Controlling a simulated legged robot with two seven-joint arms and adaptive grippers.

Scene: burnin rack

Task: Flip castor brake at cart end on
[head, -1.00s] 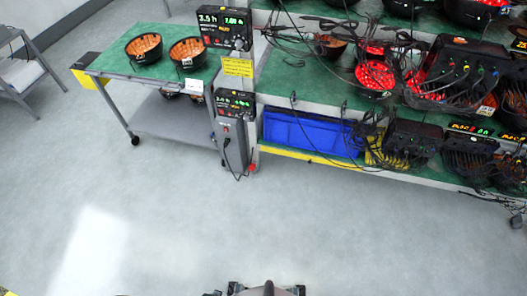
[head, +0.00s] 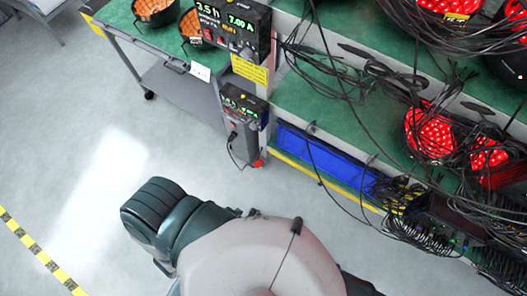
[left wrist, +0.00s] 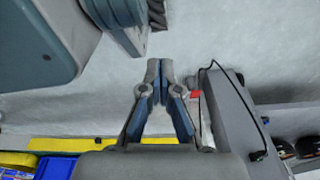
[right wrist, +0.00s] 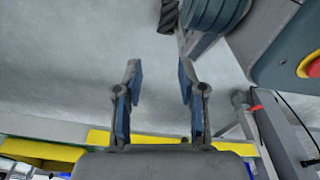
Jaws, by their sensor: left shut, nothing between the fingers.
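The green-topped cart (head: 115,22) stands at the upper left of the head view, with a black castor (head: 149,95) under its leg. A small red part (head: 258,163) sits low at the foot of the grey post. I cannot tell whether it is the brake pedal. It also shows in the left wrist view (left wrist: 195,95), just right of my left gripper (left wrist: 160,64), and in the right wrist view (right wrist: 255,107). My left gripper is shut and empty, its tips together. My right gripper (right wrist: 160,68) is open and empty. Neither gripper shows in the head view.
A grey power unit (head: 243,108) with a hanging black cable is fixed to the post. The rack's lower shelf holds a blue bin (head: 317,150), and loose black cables hang over its front. My own arm covers the lower middle. The floor at left is clear.

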